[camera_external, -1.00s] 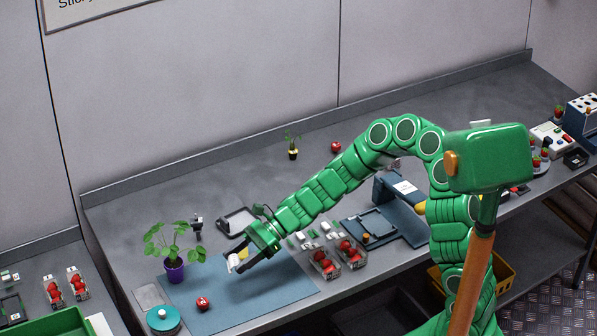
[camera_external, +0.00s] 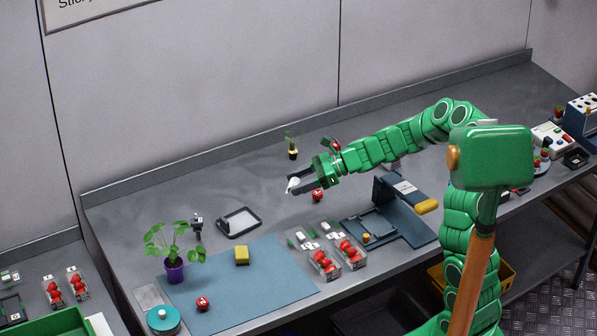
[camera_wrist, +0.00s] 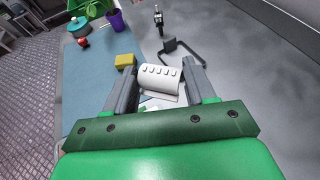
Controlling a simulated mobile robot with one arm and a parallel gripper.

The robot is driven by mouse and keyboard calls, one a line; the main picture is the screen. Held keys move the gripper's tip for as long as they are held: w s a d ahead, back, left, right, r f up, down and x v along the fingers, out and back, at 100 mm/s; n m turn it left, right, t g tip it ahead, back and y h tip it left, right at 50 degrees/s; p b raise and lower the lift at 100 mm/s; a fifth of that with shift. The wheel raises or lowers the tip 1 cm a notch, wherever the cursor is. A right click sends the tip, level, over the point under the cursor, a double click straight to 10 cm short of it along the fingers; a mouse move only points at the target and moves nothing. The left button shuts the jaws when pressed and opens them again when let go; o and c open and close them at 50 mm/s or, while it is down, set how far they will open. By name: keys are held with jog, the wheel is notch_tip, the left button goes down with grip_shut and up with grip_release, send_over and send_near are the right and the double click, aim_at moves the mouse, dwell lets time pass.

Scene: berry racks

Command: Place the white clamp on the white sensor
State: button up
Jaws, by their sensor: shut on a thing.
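My gripper (camera_external: 303,183) is shut on the white clamp (camera_external: 293,185), raised over the middle of the bench. In the wrist view the clamp (camera_wrist: 160,80) is a curved white piece with a row of small raised marks, held between the two grey fingers of my gripper (camera_wrist: 158,78). I cannot pick out the white sensor for sure. Several small white and green pieces (camera_external: 309,235) lie on the bench behind the clear berry boxes, too small to tell apart.
A blue mat (camera_external: 268,290) bears a yellow block (camera_external: 242,255) and a red berry (camera_external: 203,304). A red berry (camera_external: 317,196) lies near my gripper.

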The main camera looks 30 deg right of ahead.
jog(key=s+d+r+m+t+h, duration=0.1)
jog(key=d+r+m+t+h, duration=0.15)
jog(key=d, duration=1.65)
jog(key=s+d+r+m+t+h, duration=0.1)
jog(key=s+d+m+t, duration=0.15)
jog(key=d, duration=1.55)
jog(key=w+d+f, duration=0.1)
jog(key=w+f, duration=0.2)
jog(key=w, duration=0.1)
jog(key=w+d+f, duration=0.2)
jog(key=w, duration=0.2)
jog(key=w+d+f, duration=0.1)
jog(key=w+f, duration=0.2)
jog(key=w, duration=0.1)
jog(key=shift+w+d+f, duration=0.15)
jog(key=shift+w+f, duration=0.2)
jog(key=shift+w+d+f, duration=0.2)
jog(key=shift+w+f, duration=0.45)
jog(key=shift+f, duration=1.7)
jog(key=shift+f, duration=0.15)
jog(key=o, duration=1)
